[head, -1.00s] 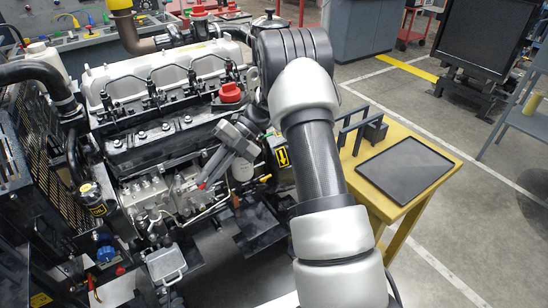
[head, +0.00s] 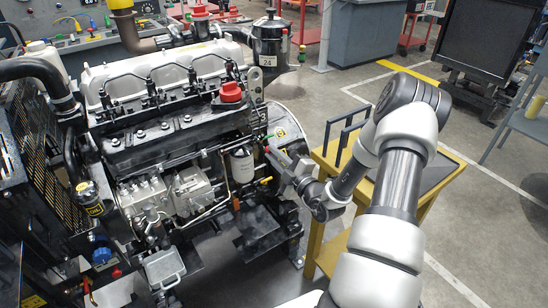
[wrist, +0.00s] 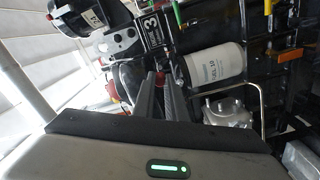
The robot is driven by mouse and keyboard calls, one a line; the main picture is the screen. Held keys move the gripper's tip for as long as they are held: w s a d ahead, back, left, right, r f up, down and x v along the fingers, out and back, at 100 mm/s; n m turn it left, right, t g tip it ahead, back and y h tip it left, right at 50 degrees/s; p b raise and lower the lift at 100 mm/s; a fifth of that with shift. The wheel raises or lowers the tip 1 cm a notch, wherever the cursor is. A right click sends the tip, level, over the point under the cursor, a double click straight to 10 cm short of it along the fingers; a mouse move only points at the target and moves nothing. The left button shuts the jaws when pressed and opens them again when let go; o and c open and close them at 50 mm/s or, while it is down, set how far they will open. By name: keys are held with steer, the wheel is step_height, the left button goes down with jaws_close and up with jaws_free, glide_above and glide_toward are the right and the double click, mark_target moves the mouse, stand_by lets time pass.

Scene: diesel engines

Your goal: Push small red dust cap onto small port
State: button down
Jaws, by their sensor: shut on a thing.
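In the wrist view my gripper (wrist: 160,84) points toward the engine, with the filter (wrist: 214,65) just right of the fingers. I cannot make out the small port, and I cannot tell whether the cap touches anything.
A larger red cap (head: 231,92) sits on top of the engine and another red cap (head: 199,10) is farther back. A yellow-handled lever (head: 264,180) is close below my fingers. A yellow table (head: 330,215) with a black tray (head: 437,172) stands to the right.

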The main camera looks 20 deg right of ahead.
steer(key=w+b, duration=0.1)
steer(key=w, duration=0.1)
steer(key=w+a+b, duration=0.1)
steer(key=w, duration=0.2)
steer(key=shift+w, duration=0.35)
steer(key=shift+w+a+p, duration=0.15)
steer(key=shift+w+p, duration=0.25)
steer(key=shift+w, duration=0.2)
stand_by(1.3)
steer(key=c, duration=1.7)
jaws_free()
steer(key=shift+s, duration=0.1)
steer(key=shift+c, duration=0.2)
steer(key=s+d+p, duration=0.1)
steer(key=s+p, duration=0.2)
steer(key=s, duration=0.3)
steer(key=shift+s+d, duration=0.2)
steer(key=shift+s, duration=0.15)
steer(key=shift+r, duration=0.1)
